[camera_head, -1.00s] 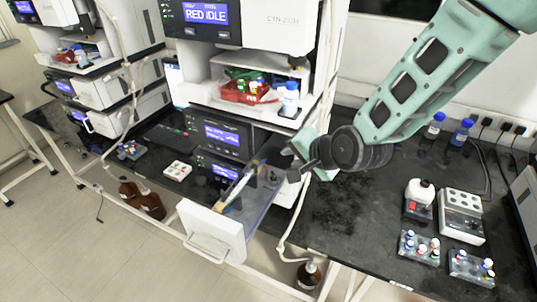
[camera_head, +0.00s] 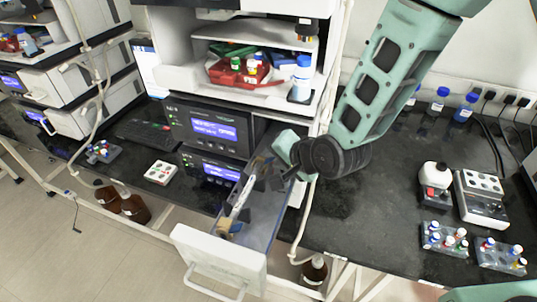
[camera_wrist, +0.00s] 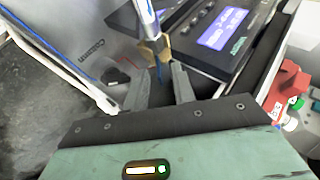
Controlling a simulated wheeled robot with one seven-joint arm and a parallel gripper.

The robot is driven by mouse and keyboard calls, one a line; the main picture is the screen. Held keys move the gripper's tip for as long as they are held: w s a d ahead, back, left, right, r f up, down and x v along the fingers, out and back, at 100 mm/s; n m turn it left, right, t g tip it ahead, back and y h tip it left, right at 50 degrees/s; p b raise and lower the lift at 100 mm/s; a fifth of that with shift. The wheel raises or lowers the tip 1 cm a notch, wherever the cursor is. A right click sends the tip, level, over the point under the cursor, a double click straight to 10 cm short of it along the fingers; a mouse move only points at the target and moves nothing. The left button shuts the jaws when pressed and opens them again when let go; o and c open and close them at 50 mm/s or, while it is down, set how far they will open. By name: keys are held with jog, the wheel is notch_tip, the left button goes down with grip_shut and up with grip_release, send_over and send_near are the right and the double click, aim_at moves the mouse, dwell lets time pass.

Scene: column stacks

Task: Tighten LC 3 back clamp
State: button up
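The column drawer (camera_head: 222,262) of the middle stack is pulled out. A slim white column (camera_head: 243,196) lies along it, with a brass-coloured fitting at its front end. In the wrist view the column (camera_wrist: 145,12) ends in a brass-coloured fitting (camera_wrist: 153,48) with a blue tube (camera_wrist: 159,74) coming out. My gripper (camera_wrist: 158,86) is open there, one finger on each side of the tube, with nothing visibly clasped. In the head view my gripper (camera_head: 272,178) is over the drawer's back part and hides much of it. I cannot make out the back clamp or how tight it is.
Display modules (camera_head: 208,125) stand left of the drawer. Above is a shelf with a red tray (camera_head: 240,72) and a bottle (camera_head: 301,80). A white tube (camera_head: 305,220) hangs to the right. Vial racks (camera_head: 443,238) stand far right; the bench between is mostly clear.

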grip_shut()
